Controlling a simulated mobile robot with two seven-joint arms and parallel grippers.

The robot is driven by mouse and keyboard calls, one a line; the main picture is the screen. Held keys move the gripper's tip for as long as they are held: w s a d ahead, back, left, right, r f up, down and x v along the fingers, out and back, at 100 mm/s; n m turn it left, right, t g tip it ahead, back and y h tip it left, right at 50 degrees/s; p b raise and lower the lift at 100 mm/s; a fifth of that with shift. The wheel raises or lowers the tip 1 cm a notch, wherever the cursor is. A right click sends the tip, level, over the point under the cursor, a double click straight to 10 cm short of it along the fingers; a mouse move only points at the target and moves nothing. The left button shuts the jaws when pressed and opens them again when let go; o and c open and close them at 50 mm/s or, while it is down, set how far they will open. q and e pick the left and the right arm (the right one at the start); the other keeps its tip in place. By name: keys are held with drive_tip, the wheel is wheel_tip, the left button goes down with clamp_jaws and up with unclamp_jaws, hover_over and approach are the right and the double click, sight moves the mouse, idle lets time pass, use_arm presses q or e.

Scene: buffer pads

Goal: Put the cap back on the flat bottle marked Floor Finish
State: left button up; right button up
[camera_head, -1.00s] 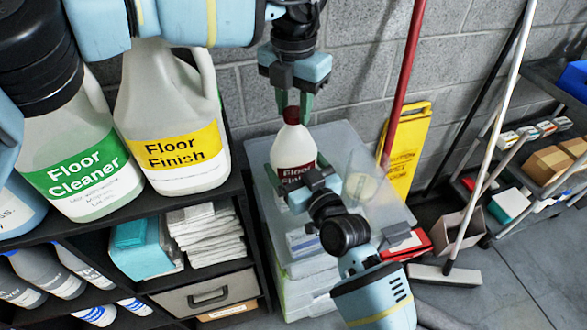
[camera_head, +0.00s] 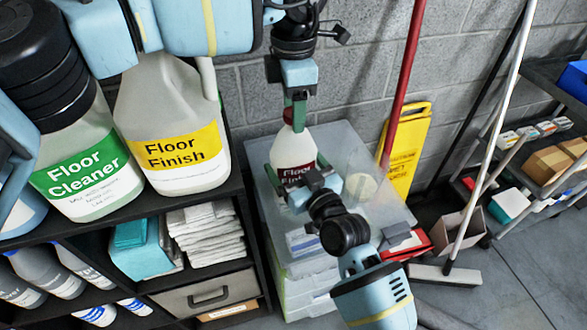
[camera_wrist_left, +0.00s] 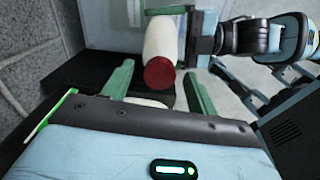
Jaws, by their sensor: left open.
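The flat white bottle (camera_head: 292,150) has a dark red label, partly covered, reading "Fin…". It stands upright on the clear lidded bin. A dark red cap (camera_head: 289,116) sits on its neck; I cannot tell how tightly. In the left wrist view the cap (camera_wrist_left: 159,73) faces me, between the fingers. My left gripper (camera_head: 297,122) points down over the bottle top, open, one finger on each side of the cap with gaps showing. My right gripper (camera_head: 305,190) is closed around the bottle's body from the front right; it also shows beside the bottle in the left wrist view (camera_wrist_left: 192,45).
A large jug (camera_head: 180,165) with a yellow "Floor Finish" label and a "Floor Cleaner" jug (camera_head: 85,190) stand on the shelf at left. The clear bin (camera_head: 345,150) carries the bottle. A red pole (camera_head: 405,70) and yellow sign (camera_head: 405,150) stand behind, right.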

sight(300, 174)
use_arm(q)
wheel_tip(300, 174, up, 12)
idle(0.6)
use_arm(e)
drive_tip(key=o, duration=1.6)
drive_tip(key=shift+o, duration=0.2)
drive_tip(key=shift+v, duration=3.9)
